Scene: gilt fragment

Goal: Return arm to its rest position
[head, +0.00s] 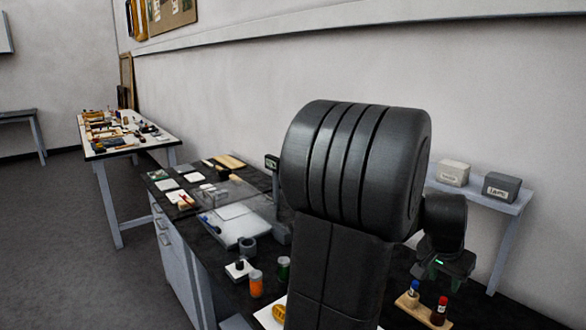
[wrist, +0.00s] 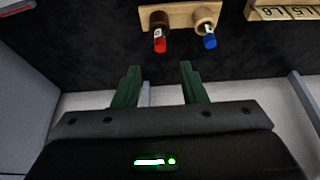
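My arm rises large and dark through the middle of the head view and hides part of the bench. My gripper (head: 440,275) is at its right end, above the bench. In the wrist view my gripper (wrist: 159,80) has its two green fingers apart with nothing between them. A wooden holder (wrist: 181,16) with a red-capped vial (wrist: 159,38) and a blue-capped vial (wrist: 208,36) lies beyond the fingertips, apart from them. In the head view the holder (head: 422,310) is just below my gripper.
The dark bench (head: 200,235) carries an orange jar (head: 256,284), a green jar (head: 283,268) and a pale tray. A cluttered table (head: 130,145) stands farther left. Floor at left is clear.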

